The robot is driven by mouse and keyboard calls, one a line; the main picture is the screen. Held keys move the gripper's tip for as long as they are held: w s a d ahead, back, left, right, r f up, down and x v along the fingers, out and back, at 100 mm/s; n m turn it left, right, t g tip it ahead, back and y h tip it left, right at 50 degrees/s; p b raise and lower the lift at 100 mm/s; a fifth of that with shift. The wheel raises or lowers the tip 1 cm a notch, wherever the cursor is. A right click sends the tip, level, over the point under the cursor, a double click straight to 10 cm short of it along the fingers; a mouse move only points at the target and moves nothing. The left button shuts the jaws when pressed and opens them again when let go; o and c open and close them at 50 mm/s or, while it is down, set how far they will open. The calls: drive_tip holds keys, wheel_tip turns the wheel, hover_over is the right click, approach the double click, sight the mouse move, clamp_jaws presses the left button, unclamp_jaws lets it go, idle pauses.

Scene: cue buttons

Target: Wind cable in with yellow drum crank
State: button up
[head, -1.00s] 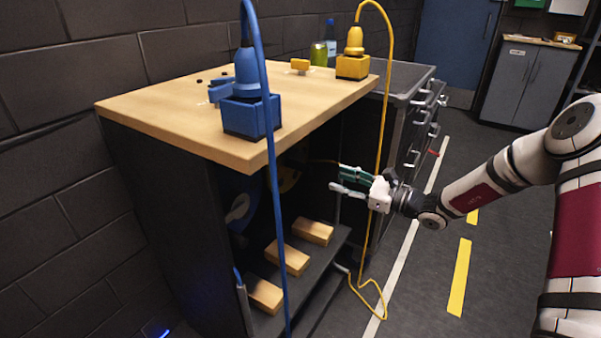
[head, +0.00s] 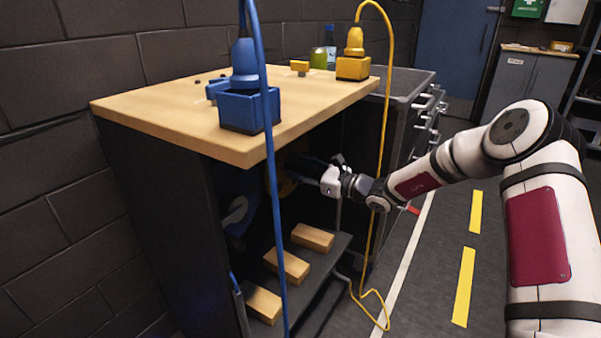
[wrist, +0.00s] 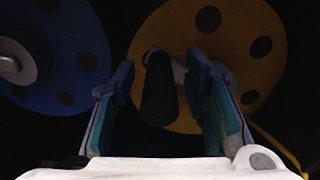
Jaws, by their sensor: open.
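In the wrist view, the yellow drum (wrist: 258,48) is a disc with dark round holes. Its dark crank handle (wrist: 158,92) stands out toward me between the two fingers of my gripper (wrist: 160,95). The gripper is open, with a gap visible on each side of the handle. In the head view my gripper (head: 312,170) reaches under the worktop, and its fingertips are hard to see in the shadow. The yellow drum (head: 287,184) shows only partly there. The yellow cable (head: 383,130) hangs from the yellow plug down to a loose loop on the floor.
A blue drum (wrist: 60,50) with its crank is to the left of the yellow one. The blue cable (head: 276,220) hangs in front of the cabinet. The wooden worktop (head: 170,115) lies above my gripper. Wooden blocks (head: 288,265) sit on the lower shelf.

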drive_tip(key=shift+c, duration=0.2)
clamp_jaws()
drive_tip(key=shift+r, duration=0.1)
